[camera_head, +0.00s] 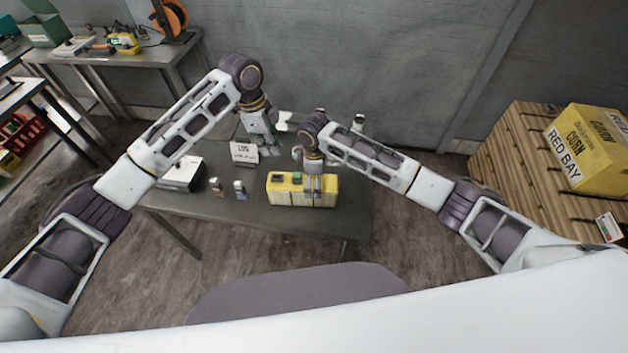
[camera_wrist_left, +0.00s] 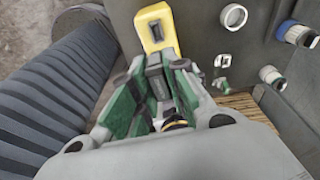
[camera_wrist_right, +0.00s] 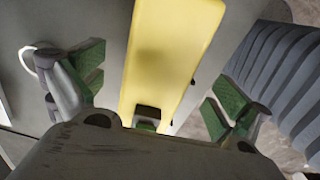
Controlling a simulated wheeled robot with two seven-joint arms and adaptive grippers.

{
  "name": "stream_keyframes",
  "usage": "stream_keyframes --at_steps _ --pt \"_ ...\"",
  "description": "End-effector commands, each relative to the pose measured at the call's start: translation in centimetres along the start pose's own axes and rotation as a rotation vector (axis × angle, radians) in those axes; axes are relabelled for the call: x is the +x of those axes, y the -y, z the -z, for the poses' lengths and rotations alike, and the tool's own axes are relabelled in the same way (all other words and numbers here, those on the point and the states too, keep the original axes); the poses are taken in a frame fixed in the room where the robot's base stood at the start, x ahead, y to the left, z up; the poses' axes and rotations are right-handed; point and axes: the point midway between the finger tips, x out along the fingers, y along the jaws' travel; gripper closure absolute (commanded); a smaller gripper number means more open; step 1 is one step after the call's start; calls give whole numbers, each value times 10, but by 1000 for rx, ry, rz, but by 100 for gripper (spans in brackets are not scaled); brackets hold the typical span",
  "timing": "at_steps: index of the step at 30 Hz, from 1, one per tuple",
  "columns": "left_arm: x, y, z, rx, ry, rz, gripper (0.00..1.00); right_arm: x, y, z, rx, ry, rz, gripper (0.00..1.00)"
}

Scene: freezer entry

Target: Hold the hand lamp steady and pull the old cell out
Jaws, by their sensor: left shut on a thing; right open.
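The yellow hand lamp (camera_head: 302,197) rests on the grey table, with dark bands and a green patch on it. My left gripper (camera_head: 270,148) reaches down behind it, and its green-padded fingers are closed. In the left wrist view a narrow yellow part of the lamp (camera_wrist_left: 155,25) runs to these fingertips. My right gripper (camera_head: 314,186) is over the lamp's right part. In the right wrist view its fingers are apart on either side of the yellow body (camera_wrist_right: 172,50). A dark recess with some green shows low there. I cannot clearly make out the old cell.
On the table (camera_head: 255,213) stand a white sign (camera_head: 244,152), a white box (camera_head: 181,174) and two small jars (camera_head: 240,190) to the left. A wooden crate (camera_head: 510,160) with a yellow carton (camera_head: 590,150) stands right. The table's front left is clear.

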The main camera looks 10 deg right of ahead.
Motion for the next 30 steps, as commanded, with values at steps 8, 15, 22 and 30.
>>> stream_keyframes --at_steps 8,15,22,30 --pt "0 0 0 0 0 0 100 -7 0 0 0 -1 -1 0" --pt "-1 0 0 0 0 0 100 -13 0 0 1 0 0 0" --pt "-1 0 0 0 0 0 100 -17 0 0 0 0 0 0" --pt "-1 0 0 0 0 0 100 -18 0 0 0 0 0 0"
